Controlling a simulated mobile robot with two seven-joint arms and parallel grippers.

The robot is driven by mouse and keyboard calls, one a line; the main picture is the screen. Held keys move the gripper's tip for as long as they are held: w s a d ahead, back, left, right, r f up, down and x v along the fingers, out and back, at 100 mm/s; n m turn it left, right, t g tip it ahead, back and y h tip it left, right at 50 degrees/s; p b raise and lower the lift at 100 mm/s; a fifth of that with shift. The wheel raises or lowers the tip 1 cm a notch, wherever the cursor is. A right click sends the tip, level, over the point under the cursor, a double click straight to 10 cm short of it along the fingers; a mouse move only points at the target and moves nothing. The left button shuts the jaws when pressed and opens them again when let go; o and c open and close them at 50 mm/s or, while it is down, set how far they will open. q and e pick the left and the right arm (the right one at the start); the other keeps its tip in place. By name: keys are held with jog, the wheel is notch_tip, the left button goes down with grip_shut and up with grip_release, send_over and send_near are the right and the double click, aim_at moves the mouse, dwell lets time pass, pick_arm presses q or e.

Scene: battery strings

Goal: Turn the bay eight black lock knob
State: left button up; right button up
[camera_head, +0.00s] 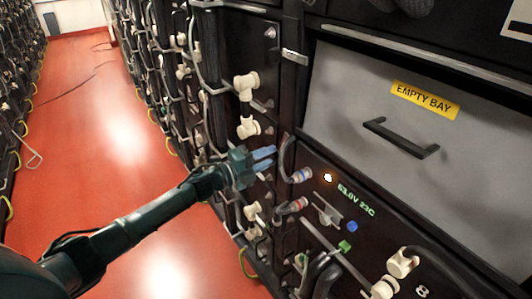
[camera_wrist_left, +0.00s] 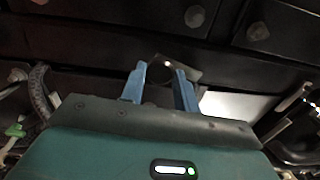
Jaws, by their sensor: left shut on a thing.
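My left gripper (camera_head: 264,158) reaches in from the left. Its two blue fingers meet the dark rack front beside the upper left of the bay panel marked 8. In the left wrist view, the fingertips (camera_wrist_left: 162,70) stand a little apart, shut on a small dark piece, the black lock knob (camera_wrist_left: 163,76), mostly hidden between them. In the head view the fingers and dark background hide the knob, so its turn angle cannot be told. The bay eight panel (camera_head: 372,250) shows a lit amber lamp and a green readout, "63.0V 23C". My right gripper is not in view.
Above the panel is a grey cover (camera_head: 345,95) with a black handle (camera_head: 400,138) and a yellow "EMPTY BAY" label (camera_head: 425,99). Cables with blue and red ringed plugs (camera_head: 300,175) sit just right of my fingers. Cream connectors (camera_head: 246,87) line the rack; the red aisle floor (camera_head: 95,130) is open.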

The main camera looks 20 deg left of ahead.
pick_arm(q)
jog(key=n+p, duration=0.1)
jog(key=n, duration=0.1)
jog(key=shift+n, duration=0.4)
dwell(0.4)
jog(key=o, duration=1)
jog(key=shift+c, duration=0.2)
jog(key=v, duration=1.3)
